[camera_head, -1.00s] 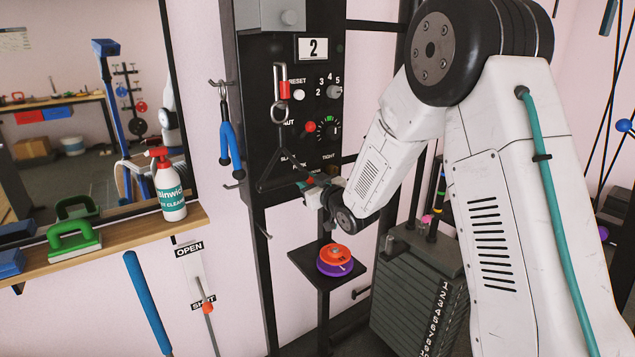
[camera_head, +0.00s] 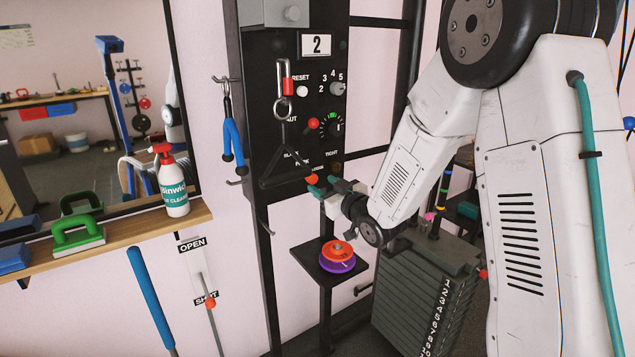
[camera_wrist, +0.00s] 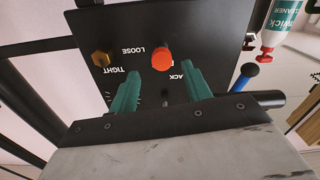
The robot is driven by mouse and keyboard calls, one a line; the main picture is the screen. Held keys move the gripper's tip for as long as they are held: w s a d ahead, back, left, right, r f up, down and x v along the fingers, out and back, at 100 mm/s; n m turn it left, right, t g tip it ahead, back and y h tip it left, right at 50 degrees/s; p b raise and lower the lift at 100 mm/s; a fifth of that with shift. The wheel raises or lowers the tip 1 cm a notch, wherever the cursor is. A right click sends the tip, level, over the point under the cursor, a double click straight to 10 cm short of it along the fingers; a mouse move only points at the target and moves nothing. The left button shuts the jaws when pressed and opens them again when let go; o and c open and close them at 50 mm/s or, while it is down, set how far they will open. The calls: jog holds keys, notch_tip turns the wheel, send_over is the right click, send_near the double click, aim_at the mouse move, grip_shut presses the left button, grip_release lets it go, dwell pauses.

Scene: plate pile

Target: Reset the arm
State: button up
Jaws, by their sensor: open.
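My gripper (camera_head: 318,186) is open in front of the lower part of a black control panel (camera_head: 258,110). In the wrist view, my two teal fingers (camera_wrist: 160,82) stand apart with nothing held. A red knob (camera_wrist: 163,57) shows in the gap between them, seemingly beyond the tips; I cannot tell whether they touch it. In the head view this knob (camera_head: 312,179) is just by the fingertips. A brass knob (camera_wrist: 102,59) sits left of the fingers, near the upside-down words LOOSE and TIGHT. A white button (camera_head: 302,91) marked RESET is higher on the panel.
A black triangle handle (camera_head: 287,165) hangs left of my gripper. Orange and purple discs (camera_head: 338,252) lie on a small shelf below. A dark weight stack (camera_head: 420,300) stands lower right. A spray bottle (camera_head: 172,185) is on the wooden ledge (camera_head: 120,238).

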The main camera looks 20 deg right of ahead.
jog(key=shift+s+d, duration=0.15)
jog(key=shift+s, duration=0.15)
notch_tip(320, 180, down, 9)
jog(key=s+d+m+g+h, duration=0.2)
jog(key=d+g+h, duration=0.1)
jog(key=g, duration=0.2)
jog(key=s+d+m+g+h, duration=0.1)
jog(key=s+d+g+h, duration=0.3)
jog(key=s, duration=0.5)
jog(key=s+a+r+g, duration=0.1)
jog(key=s+r, duration=0.4)
jog(key=s, duration=0.6)
jog(key=s+a+r+m+g+y, duration=0.1)
jog(key=s+r+g, duration=0.2)
jog(key=s, duration=0.7)
jog(key=s+a+r+m+g, duration=0.1)
jog(key=s+r+g, duration=0.1)
jog(key=s+r, duration=0.5)
jog(key=shift+s+a+r+g, duration=0.2)
jog(key=shift+s+a+g, duration=0.2)
jog(key=shift+s, duration=1.9)
